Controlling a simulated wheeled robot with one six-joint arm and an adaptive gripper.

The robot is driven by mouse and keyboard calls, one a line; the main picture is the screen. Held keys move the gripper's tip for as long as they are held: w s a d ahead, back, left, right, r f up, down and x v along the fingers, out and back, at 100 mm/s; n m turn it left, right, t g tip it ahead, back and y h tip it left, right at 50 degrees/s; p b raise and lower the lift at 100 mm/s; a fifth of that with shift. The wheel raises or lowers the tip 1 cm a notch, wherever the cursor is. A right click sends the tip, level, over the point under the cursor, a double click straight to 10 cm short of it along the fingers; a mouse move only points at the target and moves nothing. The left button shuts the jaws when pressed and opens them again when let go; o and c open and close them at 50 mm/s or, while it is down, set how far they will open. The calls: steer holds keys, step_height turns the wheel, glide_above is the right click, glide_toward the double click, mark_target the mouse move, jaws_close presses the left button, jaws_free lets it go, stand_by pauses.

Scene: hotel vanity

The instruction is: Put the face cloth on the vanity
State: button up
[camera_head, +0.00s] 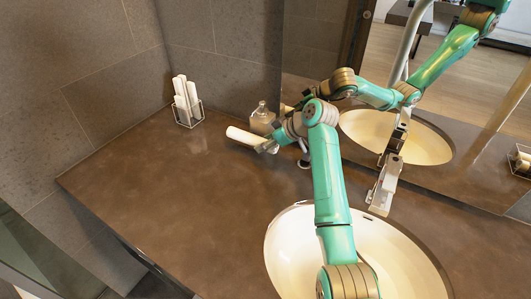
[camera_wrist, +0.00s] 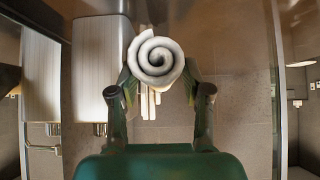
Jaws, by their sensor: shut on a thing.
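The face cloth (camera_head: 243,136) is a white roll, held level in the head view at the far side of the vanity (camera_head: 150,205). My gripper (camera_head: 268,146) is shut on its right end. In the wrist view the cloth (camera_wrist: 156,58) shows its spiral end between the two fingers of my gripper (camera_wrist: 160,85). The cloth appears low over the brown counter; I cannot tell whether it touches it.
A wire holder (camera_head: 189,117) with white rolls stands at the back left corner. A glass bottle (camera_head: 262,117) stands close behind the cloth. The white sink (camera_head: 290,255) lies at the front right. The mirror (camera_head: 400,130) runs along the back. The left counter is clear.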

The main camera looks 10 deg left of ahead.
mark_target(266, 161)
steer(key=shift+f, duration=2.25)
steer(key=shift+f, duration=0.1)
steer(key=o, duration=1.2)
steer(key=shift+c, duration=0.2)
steer(key=v, duration=1.2)
steer(key=shift+s, duration=0.15)
